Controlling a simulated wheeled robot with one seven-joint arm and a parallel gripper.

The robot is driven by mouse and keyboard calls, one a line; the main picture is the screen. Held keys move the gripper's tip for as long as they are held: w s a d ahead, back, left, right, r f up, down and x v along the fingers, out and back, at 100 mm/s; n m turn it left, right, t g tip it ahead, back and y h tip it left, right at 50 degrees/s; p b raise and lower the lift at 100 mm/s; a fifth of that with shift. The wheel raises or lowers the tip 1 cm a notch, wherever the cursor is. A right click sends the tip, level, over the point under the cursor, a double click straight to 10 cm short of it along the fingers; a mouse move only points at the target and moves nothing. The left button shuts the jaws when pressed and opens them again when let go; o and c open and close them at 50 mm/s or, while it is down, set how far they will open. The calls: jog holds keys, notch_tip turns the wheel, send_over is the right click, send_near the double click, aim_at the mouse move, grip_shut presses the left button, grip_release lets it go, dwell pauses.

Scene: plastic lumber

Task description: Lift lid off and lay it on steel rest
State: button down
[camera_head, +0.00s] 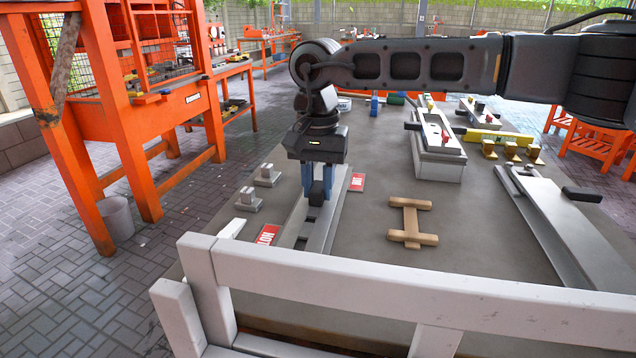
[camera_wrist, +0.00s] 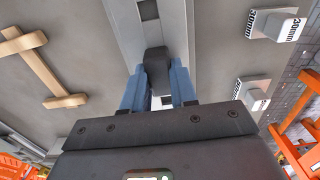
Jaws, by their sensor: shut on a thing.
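My gripper (camera_head: 318,190) is shut on a dark block-like handle (camera_wrist: 157,68), with a blue finger on each side of it. The handle is on a long light-grey lid (camera_wrist: 182,38), which has a dark slot near the handle. In the head view the lid (camera_head: 324,232) runs lengthwise below my gripper; I cannot tell whether it is clear of what is under it. Two small grey steel stands (camera_head: 267,176) sit left of the lid. They also show at right in the wrist view (camera_wrist: 274,26), marked 30mm. I cannot tell for certain that they are the steel rest.
A wooden H-shaped stand (camera_head: 411,222) lies right of the lid. Red HOT signs (camera_head: 268,235) flank the lid. A long grey form (camera_head: 555,222) with a black handle lies at right. A white rail (camera_head: 400,285) crosses the front. Bare tabletop (camera_head: 450,205) shows between.

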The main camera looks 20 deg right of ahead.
jog(key=shift+f, duration=0.1)
jog(key=shift+c, duration=2.1)
grip_release()
jog(key=shift+r+p, duration=2.1)
jog(key=shift+r, duration=1.4)
